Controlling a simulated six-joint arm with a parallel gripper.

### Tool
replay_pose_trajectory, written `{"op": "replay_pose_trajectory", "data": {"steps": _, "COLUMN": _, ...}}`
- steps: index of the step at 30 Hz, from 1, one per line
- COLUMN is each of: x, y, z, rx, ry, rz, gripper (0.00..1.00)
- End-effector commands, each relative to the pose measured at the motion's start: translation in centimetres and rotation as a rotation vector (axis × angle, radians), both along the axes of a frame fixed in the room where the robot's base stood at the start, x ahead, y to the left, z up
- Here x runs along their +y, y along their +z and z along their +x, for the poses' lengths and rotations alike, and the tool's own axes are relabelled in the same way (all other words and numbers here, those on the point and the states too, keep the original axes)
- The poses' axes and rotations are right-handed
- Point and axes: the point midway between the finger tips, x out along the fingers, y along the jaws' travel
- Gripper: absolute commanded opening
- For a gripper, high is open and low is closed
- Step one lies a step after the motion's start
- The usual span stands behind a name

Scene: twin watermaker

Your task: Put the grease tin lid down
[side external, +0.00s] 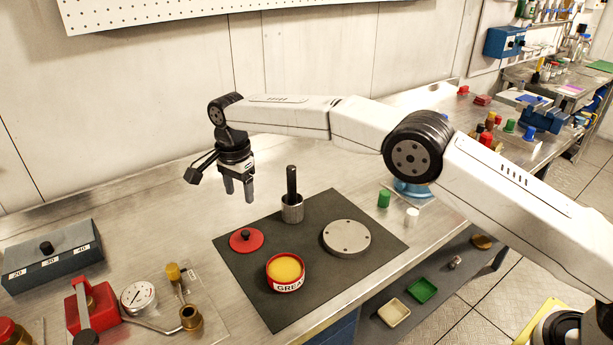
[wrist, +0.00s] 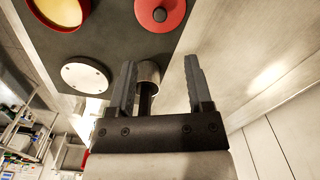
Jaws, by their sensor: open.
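The grease tin lid (side external: 246,240) is a red disc with a dark knob. It lies flat on the dark mat (side external: 262,308), left of the open grease tin (side external: 286,272), which shows yellow grease inside. In the wrist view the lid (wrist: 172,12) is at the top and the tin (wrist: 45,25) at the top left, both partly cut off. My gripper (side external: 238,198) is open and empty, pointing down above the bench behind the lid. Its two fingers also show in the wrist view (wrist: 160,85), apart from the lid.
A metal cup with a black handle (side external: 292,210) stands at the mat's back edge, to the right of my gripper. A round metal flange (side external: 346,238) lies on the mat's right. A gauge (side external: 138,297) and brass fittings are at the front left. The bench behind the mat is clear.

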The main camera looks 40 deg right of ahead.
Motion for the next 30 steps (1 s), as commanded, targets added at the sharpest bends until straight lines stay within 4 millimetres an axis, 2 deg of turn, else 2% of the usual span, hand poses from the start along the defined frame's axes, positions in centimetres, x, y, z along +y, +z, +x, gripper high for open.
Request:
{"op": "replay_pose_trajectory", "data": {"steps": 20, "x": -0.1, "y": 0.2, "z": 0.0, "rx": -0.001, "ry": 0.004, "rz": 0.000, "gripper": 0.65}}
{"op": "replay_pose_trajectory", "data": {"steps": 26, "x": -1.2, "y": 0.5, "z": -0.1, "rx": -0.009, "ry": 0.046, "rz": 0.003, "gripper": 0.65}}
{"op": "replay_pose_trajectory", "data": {"steps": 30, "x": -2.7, "y": 0.8, "z": -0.5, "rx": -0.021, "ry": 0.109, "rz": 0.006, "gripper": 0.65}}
